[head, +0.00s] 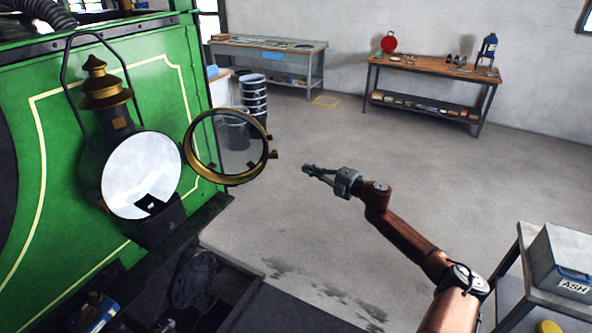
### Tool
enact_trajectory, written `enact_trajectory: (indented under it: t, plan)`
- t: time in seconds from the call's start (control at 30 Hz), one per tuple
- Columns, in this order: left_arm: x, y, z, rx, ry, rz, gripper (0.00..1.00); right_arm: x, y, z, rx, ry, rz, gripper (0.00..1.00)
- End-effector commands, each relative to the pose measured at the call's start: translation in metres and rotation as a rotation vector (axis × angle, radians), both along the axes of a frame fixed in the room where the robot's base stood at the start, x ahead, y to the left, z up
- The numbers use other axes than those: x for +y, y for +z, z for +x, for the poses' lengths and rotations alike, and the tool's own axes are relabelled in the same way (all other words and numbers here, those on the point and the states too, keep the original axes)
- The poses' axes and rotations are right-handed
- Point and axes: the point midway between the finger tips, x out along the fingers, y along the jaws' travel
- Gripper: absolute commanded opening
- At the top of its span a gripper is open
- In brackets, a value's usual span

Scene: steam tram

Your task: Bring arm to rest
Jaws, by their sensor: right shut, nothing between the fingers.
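My right gripper (312,170) is in the middle of the head view, shut and empty, at the end of my arm that comes in from the lower right. It is held in the air over the grey floor and touches nothing. To its left, with a gap between, is the open brass-rimmed glass door (188,148) of a lamp. The lamp (140,175) has a brass top, a wire handle and a bright round reflector with a small dark shape low on it. My left gripper is not in the view.
The green tram side (165,90) fills the left. A cart with a grey ASH box (560,262) stands at the lower right. A wooden workbench (432,66) and a grey-green bench (268,44) stand at the back. Stacked buckets (253,95) are behind the lamp door. The middle floor is clear.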

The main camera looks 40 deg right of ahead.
Motion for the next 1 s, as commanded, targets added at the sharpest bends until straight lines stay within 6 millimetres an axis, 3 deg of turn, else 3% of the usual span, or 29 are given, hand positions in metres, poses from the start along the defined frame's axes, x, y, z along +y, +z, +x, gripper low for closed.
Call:
enact_trajectory:
  t: [0.37, 0.47, 0.53, 0.67, 0.8, 1.0]
  plan:
    - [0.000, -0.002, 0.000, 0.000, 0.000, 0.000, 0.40, -0.004, 0.001, -0.006, -0.001, 0.004, 0.000, 0.00]
    - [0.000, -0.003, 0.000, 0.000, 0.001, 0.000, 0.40, -0.009, -0.010, -0.007, 0.008, -0.012, 0.017, 0.00]
    - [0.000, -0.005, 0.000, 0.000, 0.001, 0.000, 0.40, -0.019, -0.032, -0.008, 0.026, -0.041, 0.049, 0.00]
    - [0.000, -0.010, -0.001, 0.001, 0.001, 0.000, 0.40, -0.049, -0.104, -0.017, 0.083, -0.138, 0.147, 0.00]
    - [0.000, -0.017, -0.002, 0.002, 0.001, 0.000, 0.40, -0.079, -0.201, -0.037, 0.165, -0.265, 0.270, 0.00]
    - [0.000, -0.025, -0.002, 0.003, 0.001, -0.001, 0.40, -0.098, -0.340, -0.081, 0.293, -0.435, 0.426, 0.00]
